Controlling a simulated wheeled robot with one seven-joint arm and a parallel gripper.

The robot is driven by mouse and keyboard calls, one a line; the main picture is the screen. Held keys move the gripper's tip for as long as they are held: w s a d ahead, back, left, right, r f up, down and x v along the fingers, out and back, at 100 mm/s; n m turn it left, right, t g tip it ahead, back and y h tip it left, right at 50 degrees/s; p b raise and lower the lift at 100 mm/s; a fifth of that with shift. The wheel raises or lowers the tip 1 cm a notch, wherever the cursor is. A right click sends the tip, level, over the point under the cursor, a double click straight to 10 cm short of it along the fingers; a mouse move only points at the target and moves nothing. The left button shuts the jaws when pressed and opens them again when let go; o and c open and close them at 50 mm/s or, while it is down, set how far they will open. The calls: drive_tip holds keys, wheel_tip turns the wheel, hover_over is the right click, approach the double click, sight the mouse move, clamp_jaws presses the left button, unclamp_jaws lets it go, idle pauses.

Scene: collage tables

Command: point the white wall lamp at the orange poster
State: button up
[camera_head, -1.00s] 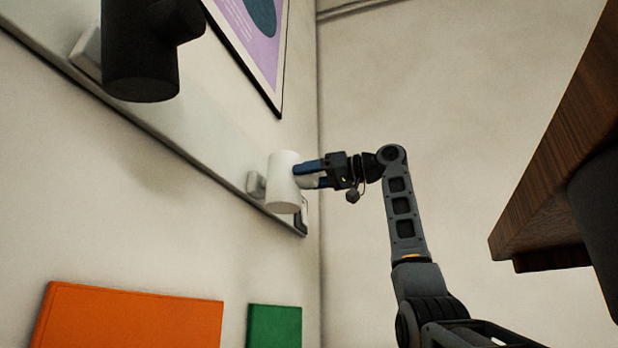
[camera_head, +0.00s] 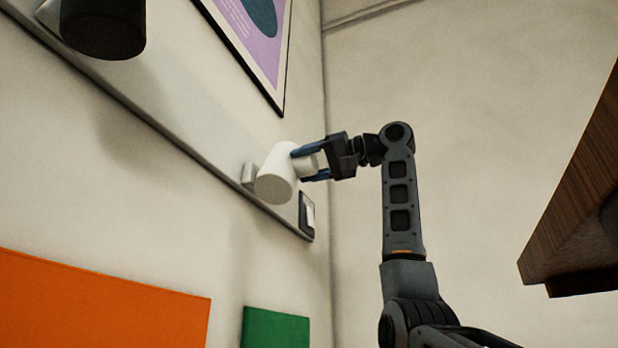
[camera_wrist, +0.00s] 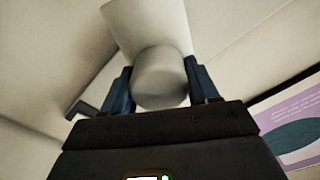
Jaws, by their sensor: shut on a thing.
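The white wall lamp (camera_head: 274,185) is a cylinder on a small wall mount, in the middle of the head view. It is tilted, with its round lower end facing down and to the left. The orange poster (camera_head: 95,305) is on the wall at the lower left, below the lamp. My gripper (camera_head: 308,164) is shut on the lamp's short round knob, with a blue finger on each side. In the wrist view the knob (camera_wrist: 161,78) sits between the two fingers, and the lamp's body (camera_wrist: 148,25) is behind it.
A black wall lamp (camera_head: 103,25) is at the upper left. A purple poster (camera_head: 255,45) hangs above, and a green panel (camera_head: 275,328) is below. A small dark-framed plate (camera_head: 307,213) is right of the lamp. A wooden table edge (camera_head: 580,200) is at the right.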

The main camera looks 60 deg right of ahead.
drive_tip(key=o, duration=1.4)
drive_tip(key=shift+o, duration=0.2)
drive_tip(key=s, duration=0.2)
drive_tip(key=s+b, duration=0.1)
drive_tip(key=s, duration=0.2)
drive_tip(key=s+b, duration=0.1)
drive_tip(key=s, duration=0.1)
drive_tip(key=shift+s+d, duration=0.3)
drive_tip(key=shift+s, duration=0.05)
